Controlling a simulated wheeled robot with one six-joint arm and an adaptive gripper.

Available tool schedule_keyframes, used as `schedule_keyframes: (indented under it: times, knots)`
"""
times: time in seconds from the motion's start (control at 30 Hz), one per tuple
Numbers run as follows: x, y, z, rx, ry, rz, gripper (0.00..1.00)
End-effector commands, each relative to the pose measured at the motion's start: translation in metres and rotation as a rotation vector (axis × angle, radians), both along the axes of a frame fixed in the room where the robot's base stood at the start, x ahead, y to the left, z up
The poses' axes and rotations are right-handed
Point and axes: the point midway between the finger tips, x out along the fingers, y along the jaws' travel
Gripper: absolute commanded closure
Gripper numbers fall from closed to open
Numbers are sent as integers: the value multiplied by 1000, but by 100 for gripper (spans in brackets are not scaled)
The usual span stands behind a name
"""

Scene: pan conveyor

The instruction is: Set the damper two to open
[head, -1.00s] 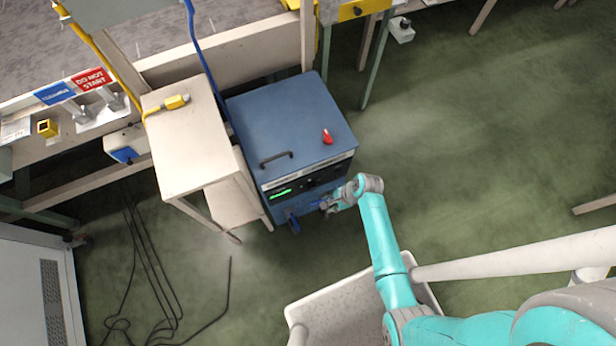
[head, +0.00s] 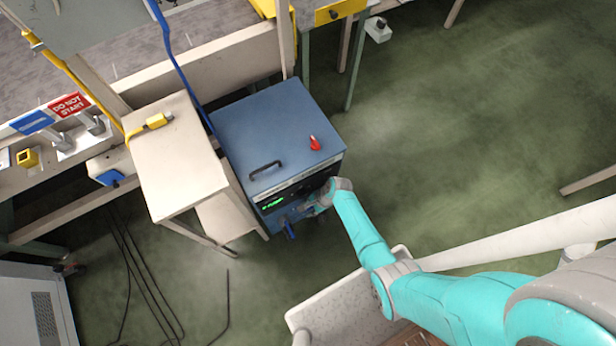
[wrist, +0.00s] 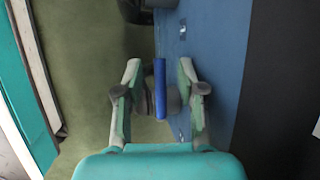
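The damper levers are on the front of a blue cabinet (head: 275,125). One blue lever handle (head: 290,230) sticks out low on the front in the head view. In the wrist view a blue handle (wrist: 160,88) stands upright between my fingers, with a dark round hub behind it. My gripper (wrist: 160,95) is open, with a finger on each side of the handle and gaps on both sides. In the head view my gripper (head: 310,208) is at the cabinet front, partly hidden by my wrist. I cannot read which damper this is.
A red knob (head: 314,143) and a black handle (head: 266,169) are on the cabinet top. A beige table (head: 175,160) stands against its left side. Black cables (head: 140,270) lie on the green floor at left. The floor right of the cabinet is clear.

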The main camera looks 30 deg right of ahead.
Motion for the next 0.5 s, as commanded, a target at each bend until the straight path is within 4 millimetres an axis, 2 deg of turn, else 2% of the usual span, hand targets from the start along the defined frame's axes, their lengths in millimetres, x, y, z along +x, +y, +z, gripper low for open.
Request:
schedule_keyframes:
  times: [0.2,0.47,0.5]
  knots:
    - [2,3,-8,0,0,-1,61]
    - [2,3,-8,-1,0,-1,61]
    - [2,3,-8,-1,0,0,68]
